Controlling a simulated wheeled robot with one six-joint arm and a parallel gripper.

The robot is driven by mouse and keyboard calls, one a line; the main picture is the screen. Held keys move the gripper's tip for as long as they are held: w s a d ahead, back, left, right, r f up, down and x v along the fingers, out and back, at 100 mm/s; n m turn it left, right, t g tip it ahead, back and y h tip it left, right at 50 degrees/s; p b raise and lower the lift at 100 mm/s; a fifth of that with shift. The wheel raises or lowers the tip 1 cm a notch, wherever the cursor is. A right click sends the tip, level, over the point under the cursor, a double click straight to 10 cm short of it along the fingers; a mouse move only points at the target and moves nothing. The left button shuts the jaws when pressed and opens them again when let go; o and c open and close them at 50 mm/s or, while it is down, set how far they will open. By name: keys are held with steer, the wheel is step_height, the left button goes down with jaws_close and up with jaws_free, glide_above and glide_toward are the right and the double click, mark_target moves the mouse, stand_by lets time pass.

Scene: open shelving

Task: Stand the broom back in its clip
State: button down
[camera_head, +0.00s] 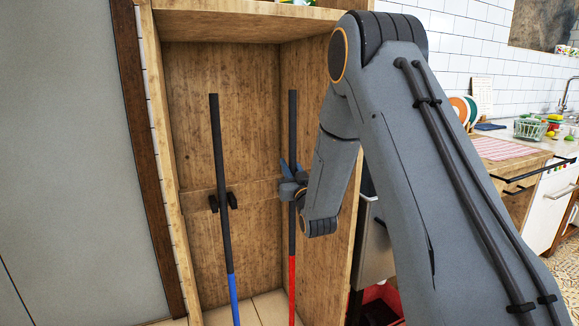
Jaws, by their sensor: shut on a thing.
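My gripper (290,170) is shut on a pole with a black upper part and a red lower part (292,255). The pole stands nearly upright near the right wall of a wooden cabinet. A second pole, black above and blue below (234,292), stands to its left. A dark clip (232,200) on the back rail shows on both sides of this blue pole. No clip shows at the red pole; my gripper covers part of that rail. The lower ends of both poles are out of view, so I cannot tell which is the broom.
A counter (500,150) lies farther right.

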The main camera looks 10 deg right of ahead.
steer(key=c, duration=1.6)
jaws_free()
steer(key=shift+f, duration=0.1)
steer(key=a+v, duration=0.1)
steer(key=v, duration=1.1)
steer(key=s+a+f+g, duration=0.55)
steer(key=s+g, duration=0.35)
steer(key=g, duration=0.2)
steer(key=s+g, duration=0.3)
steer(key=s, duration=0.6)
steer(key=s+a+n+g, duration=0.1)
steer(key=s+g, duration=0.2)
steer(key=s, duration=0.7)
steer(key=s+a+r+g, duration=0.1)
steer(key=s+g, duration=0.2)
steer(key=s, duration=0.6)
steer(key=shift+s+a+r+g+h, duration=0.1)
steer(key=shift+s+a+g+h, duration=0.15)
steer(key=shift+g+h, duration=0.15)
